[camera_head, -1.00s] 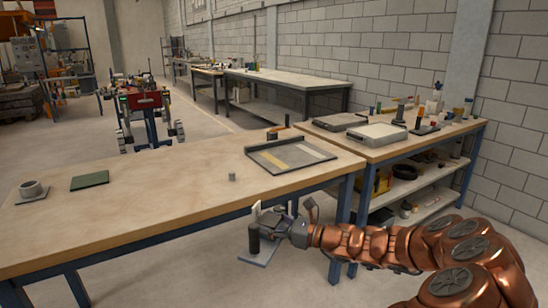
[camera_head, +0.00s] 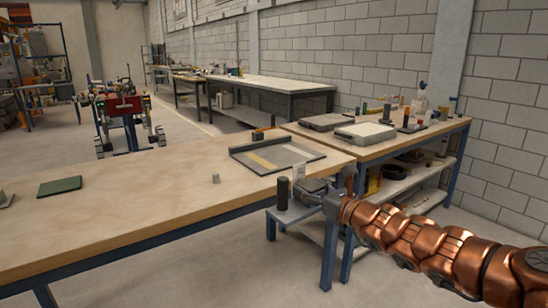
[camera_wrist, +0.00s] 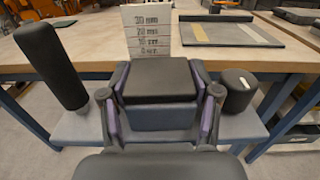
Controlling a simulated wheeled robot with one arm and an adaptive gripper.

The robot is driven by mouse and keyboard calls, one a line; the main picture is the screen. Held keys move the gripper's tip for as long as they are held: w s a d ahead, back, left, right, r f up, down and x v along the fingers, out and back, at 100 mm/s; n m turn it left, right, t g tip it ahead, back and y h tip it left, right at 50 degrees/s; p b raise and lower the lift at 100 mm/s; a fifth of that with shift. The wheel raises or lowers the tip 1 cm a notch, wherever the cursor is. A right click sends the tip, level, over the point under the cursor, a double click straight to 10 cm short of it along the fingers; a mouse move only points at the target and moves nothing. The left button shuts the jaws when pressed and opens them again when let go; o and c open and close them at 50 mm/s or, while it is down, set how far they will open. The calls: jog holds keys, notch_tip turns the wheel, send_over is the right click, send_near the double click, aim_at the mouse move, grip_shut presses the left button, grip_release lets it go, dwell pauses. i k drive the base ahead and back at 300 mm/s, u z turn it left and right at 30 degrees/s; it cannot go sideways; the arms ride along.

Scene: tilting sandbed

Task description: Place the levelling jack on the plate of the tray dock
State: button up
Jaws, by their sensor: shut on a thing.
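What looks like the levelling jack (camera_head: 292,214) is in my gripper (camera_head: 316,190): a grey base plate with a tall black post, a short black knob and a white upright scale marked in mm. In the wrist view my gripper (camera_wrist: 160,112) is shut on the dark block in the middle of the jack (camera_wrist: 75,128). The jack hangs off the bench's front edge, apart from the dock. The tray dock, a flat grey plate (camera_head: 300,150) with raised dark edges and a yellow strip, lies on the bench beyond; it also shows in the wrist view (camera_wrist: 230,34).
A small grey block (camera_head: 215,178) and a dark green mat (camera_head: 60,186) lie on the wooden bench (camera_head: 140,205). A second bench (camera_head: 375,147) with trays and tools adjoins at right. The bench top between block and mat is clear.

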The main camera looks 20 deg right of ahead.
aim_at(276, 153)
jog(key=i, duration=1.35)
